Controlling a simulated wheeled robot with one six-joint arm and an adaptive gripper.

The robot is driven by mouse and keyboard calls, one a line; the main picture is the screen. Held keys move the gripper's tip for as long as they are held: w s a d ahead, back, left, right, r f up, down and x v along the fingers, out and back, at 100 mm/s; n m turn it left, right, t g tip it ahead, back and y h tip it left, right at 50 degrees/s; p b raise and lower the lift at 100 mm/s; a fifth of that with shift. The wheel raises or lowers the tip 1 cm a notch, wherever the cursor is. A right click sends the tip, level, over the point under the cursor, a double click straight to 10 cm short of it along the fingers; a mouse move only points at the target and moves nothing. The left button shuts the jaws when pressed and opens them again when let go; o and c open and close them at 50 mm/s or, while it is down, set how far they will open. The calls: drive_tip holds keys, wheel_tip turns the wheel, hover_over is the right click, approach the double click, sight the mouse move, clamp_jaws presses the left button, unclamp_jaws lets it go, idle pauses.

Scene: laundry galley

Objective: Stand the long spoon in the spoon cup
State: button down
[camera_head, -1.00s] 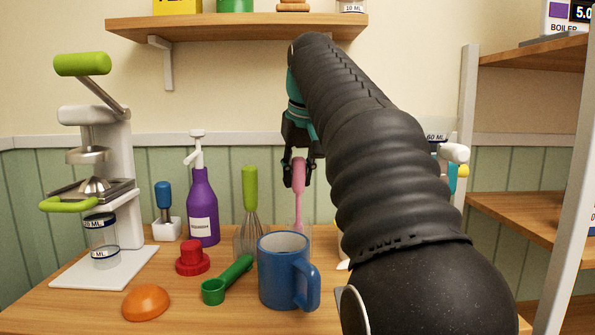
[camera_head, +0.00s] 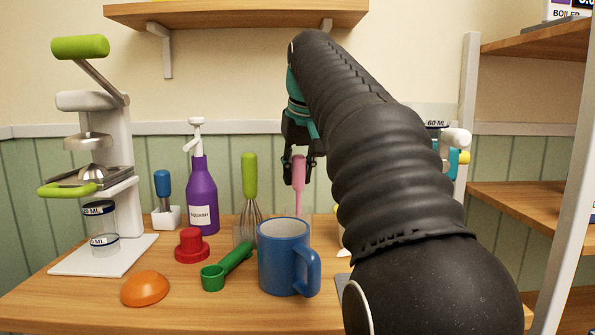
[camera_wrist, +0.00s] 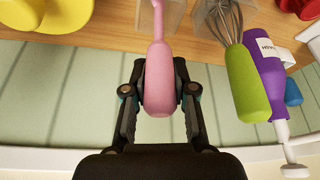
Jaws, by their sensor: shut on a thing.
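The long spoon (camera_head: 299,172) is pink and hangs upright, handle up, in my gripper (camera_head: 298,181). In the wrist view the spoon (camera_wrist: 158,72) lies between the two fingers of my gripper (camera_wrist: 160,95), which are shut on its thick handle. The thin shaft runs down to a clear, see-through container (camera_wrist: 174,16), which may be the spoon cup. I cannot tell whether the spoon's tip is inside it or only above or beside it. In the head view the blue mug hides the spoon's lower end.
A blue mug (camera_head: 283,262) stands in front of the spoon. A green-handled whisk (camera_head: 249,180) stands upright left of it, near a purple squash bottle (camera_head: 202,200). A green scoop (camera_head: 226,267), red knob-like piece (camera_head: 191,246) and orange dome (camera_head: 145,288) lie front left.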

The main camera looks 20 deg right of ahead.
sight(300, 155)
drive_tip(key=shift+f, duration=0.45)
idle(0.3)
drive_tip(key=c, duration=0.5)
unclamp_jaws()
drive_tip(key=shift+c, duration=0.2)
drive_tip(key=shift+r, duration=0.15)
drive_tip(key=shift+p+v, duration=3.05)
drive_tip(key=shift+v, duration=0.7)
drive_tip(key=shift+p+v, duration=0.45)
drive_tip(key=shift+v, duration=0.65)
